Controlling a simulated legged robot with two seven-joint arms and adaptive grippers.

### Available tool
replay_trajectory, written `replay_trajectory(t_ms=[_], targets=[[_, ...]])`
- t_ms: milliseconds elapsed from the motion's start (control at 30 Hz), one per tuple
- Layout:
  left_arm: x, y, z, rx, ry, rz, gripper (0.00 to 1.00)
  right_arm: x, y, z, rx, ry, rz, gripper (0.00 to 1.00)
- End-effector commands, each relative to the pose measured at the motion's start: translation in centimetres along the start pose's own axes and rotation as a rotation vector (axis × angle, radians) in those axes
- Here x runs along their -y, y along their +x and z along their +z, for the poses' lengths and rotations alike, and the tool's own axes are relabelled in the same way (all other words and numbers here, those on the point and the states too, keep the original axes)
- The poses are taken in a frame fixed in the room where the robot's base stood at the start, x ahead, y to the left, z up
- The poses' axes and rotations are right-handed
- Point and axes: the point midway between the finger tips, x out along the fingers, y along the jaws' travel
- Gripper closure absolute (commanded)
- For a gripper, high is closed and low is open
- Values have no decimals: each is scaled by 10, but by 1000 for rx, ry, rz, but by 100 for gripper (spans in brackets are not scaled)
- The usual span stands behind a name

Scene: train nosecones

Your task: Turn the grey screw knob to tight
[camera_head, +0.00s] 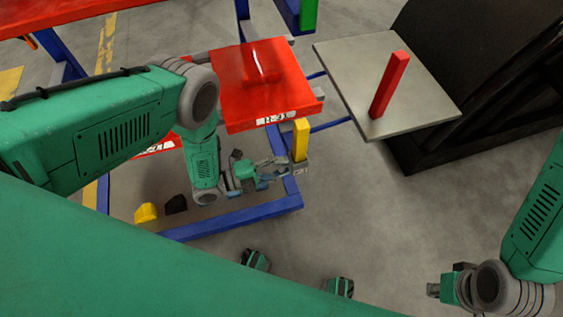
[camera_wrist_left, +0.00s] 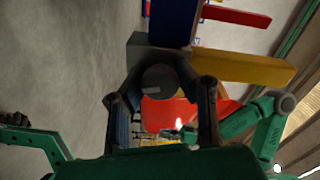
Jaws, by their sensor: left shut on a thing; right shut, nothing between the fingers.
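The grey screw knob (camera_wrist_left: 160,79) is round and dark grey, with a lighter mark on its face. In the left wrist view it sits between the fingers of my left gripper (camera_wrist_left: 163,100), in front of a grey block (camera_wrist_left: 139,47). In the head view my left gripper (camera_head: 277,169) is at that block, below a yellow upright bar (camera_head: 300,140); the knob itself is hidden there. The left gripper is shut on the knob. The yellow bar (camera_wrist_left: 245,68) also shows in the wrist view. My right gripper (camera_head: 435,290) is shut and empty at the lower right, away from the knob.
A red panel (camera_head: 235,85) stands just above my left gripper. A blue frame (camera_head: 240,220) runs below it. A grey plate (camera_head: 425,105) with a red upright bar (camera_head: 390,85) is at the right. Open floor (camera_head: 360,230) lies between the two grippers.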

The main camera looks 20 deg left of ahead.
Motion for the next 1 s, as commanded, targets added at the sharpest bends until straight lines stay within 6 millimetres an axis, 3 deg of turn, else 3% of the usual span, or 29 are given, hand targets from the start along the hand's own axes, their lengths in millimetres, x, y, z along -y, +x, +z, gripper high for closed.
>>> replay_trajectory(t_ms=[433, 1000], targets=[[-6, -4, -2, 1, 275, 15, 100, 0, -13, -1, 0, 0, 0, 100], [-6, -3, -2, 1, 341, 15, 100, 0, -14, -1, 0, 0, 0, 100]])
